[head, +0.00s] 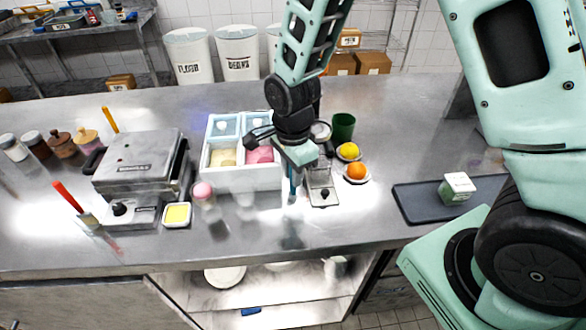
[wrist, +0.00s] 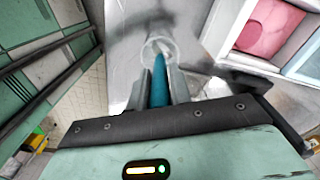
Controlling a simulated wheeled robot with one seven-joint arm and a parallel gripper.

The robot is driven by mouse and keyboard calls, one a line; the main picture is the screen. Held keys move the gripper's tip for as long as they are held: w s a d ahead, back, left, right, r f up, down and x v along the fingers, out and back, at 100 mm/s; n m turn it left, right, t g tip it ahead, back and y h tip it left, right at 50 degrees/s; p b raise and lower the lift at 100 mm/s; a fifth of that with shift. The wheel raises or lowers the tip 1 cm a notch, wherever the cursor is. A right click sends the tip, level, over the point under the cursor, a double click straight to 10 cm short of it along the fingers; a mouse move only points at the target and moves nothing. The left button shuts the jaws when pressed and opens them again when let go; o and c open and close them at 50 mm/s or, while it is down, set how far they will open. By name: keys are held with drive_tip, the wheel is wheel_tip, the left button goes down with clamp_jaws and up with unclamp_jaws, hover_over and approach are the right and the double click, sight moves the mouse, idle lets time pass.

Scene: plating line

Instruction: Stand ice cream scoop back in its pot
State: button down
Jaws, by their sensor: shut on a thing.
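My gripper (head: 292,182) is shut on the teal handle of the ice cream scoop (head: 292,191), above the counter and in front of the ice cream tubs. In the wrist view the scoop's handle (wrist: 159,82) sits between the two fingers and points away from the camera. A pale round outline shows at its far end; I cannot tell whether it is the scoop's head or the pot's rim. A faint clear vessel (head: 244,203) stands left of the gripper in the head view; I cannot tell if it is the pot.
A white holder (head: 240,180) with pink and yellow ice cream is behind and left. A clear stand with a black knob (head: 324,193), an orange (head: 355,171) and a green cup (head: 343,127) are close right. A pink-topped cup (head: 203,194) and waffle maker (head: 140,165) are left.

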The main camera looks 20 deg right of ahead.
drive_tip(key=shift+f+b, duration=0.3)
drive_tip(key=shift+f, duration=0.35)
drive_tip(key=c, duration=1.2)
unclamp_jaws()
drive_tip(key=shift+r, duration=0.1)
wheel_tip(320, 180, up, 17)
drive_tip(key=shift+r+b, duration=0.1)
drive_tip(key=shift+b, duration=1.15)
